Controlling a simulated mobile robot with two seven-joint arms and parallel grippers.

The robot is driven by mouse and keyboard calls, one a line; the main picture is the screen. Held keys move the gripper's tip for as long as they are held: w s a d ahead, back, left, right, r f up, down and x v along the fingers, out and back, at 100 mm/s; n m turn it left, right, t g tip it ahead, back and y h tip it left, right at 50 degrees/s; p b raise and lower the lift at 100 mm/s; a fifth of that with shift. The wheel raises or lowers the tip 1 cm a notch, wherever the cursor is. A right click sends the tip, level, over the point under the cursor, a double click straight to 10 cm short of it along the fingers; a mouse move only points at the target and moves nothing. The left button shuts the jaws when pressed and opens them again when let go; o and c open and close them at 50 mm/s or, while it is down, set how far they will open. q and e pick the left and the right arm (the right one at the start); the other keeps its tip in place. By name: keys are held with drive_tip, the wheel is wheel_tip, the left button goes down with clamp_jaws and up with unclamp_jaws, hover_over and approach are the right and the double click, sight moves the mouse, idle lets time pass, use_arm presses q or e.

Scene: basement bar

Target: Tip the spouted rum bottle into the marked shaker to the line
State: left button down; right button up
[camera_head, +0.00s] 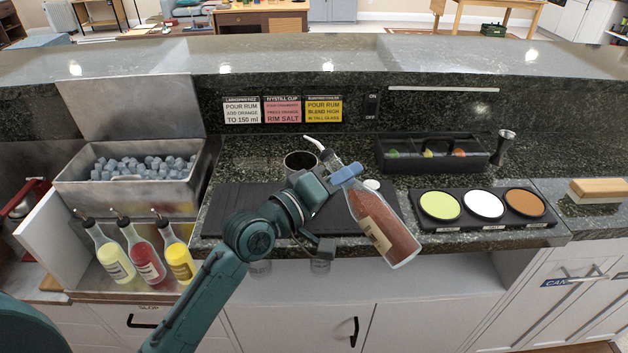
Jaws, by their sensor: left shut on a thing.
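The rum bottle (382,225) has clear glass, reddish-brown liquid, a tan label and a pale spout. My left gripper (345,176) is shut on it near the neck. The bottle leans, its spout up and to the left and its base down and to the right, over the counter's front part. A dark metal cup (300,160), apparently the shaker, stands on the counter behind my left wrist, which hides its lower part. The spout tip shows just above and right of its rim in the picture. I see no stream. The shaker's line cannot be made out. My right gripper is out of view.
A black mat (238,205) lies under my left arm. An ice bin (130,190) and several spouted bottles stand left. A garnish caddy (425,168), a jigger (503,147) and a tray of three coloured discs (462,226) stand right. Recipe cards (282,110) hang behind.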

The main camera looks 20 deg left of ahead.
use_arm(q)
drive_tip(key=shift+s+d+f+n, duration=0.1)
drive_tip(key=shift+d+f+n, duration=0.05)
drive_tip(key=shift+f+n, duration=0.4)
drive_tip(key=shift+s+d+f+n, duration=0.1)
drive_tip(key=shift+f+n, duration=0.35)
drive_tip(key=shift+f, duration=0.1)
drive_tip(key=shift+r+n+p, duration=0.3)
drive_tip(key=shift+p, duration=0.55)
drive_tip(key=shift+r+n+p, duration=0.3)
drive_tip(key=shift+r+p, duration=0.05)
drive_tip(key=shift+p, duration=0.3)
drive_tip(key=shift+d+r+n+p, duration=0.1)
drive_tip(key=shift+r+n+p, duration=0.2)
drive_tip(key=shift+p, duration=0.4)
drive_tip(key=shift+r+n+p, duration=0.4)
drive_tip(key=shift+p, duration=0.45)
idle(1.0)
drive_tip(key=shift+r, duration=0.1)
idle(1.9)
